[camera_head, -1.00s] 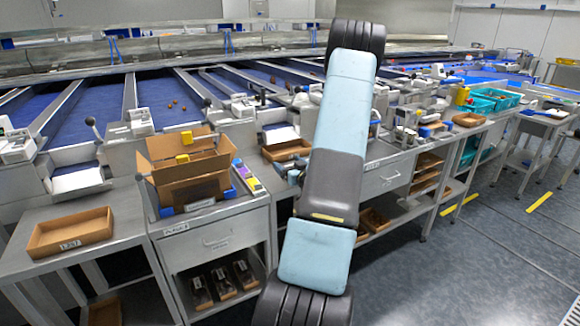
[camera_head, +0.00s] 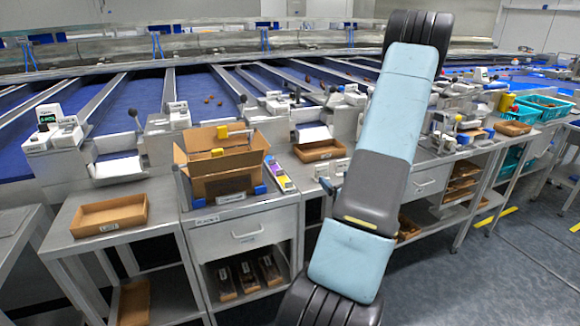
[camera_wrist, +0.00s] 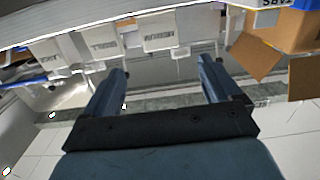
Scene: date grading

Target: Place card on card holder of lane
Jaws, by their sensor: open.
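Several white cards with printed words stand in a row in the wrist view: one at the left (camera_wrist: 46,50), one in the middle (camera_wrist: 103,44) and one to the right (camera_wrist: 158,32). The print is too small to read surely. My gripper (camera_wrist: 162,68) is open, with nothing between its fingers, and the cards lie beyond its tips. In the head view small white cards (camera_head: 336,167) show just left of my arm, which hides most of my gripper there. I cannot tell which part is the lane's card holder.
An open cardboard box (camera_head: 212,186) stands on a drawer cabinet (camera_head: 240,236); it also shows in the wrist view (camera_wrist: 256,62). A shallow brown tray (camera_head: 110,215) lies on the left table. Blue lanes (camera_head: 195,90) run behind. Grey floor is open at the right.

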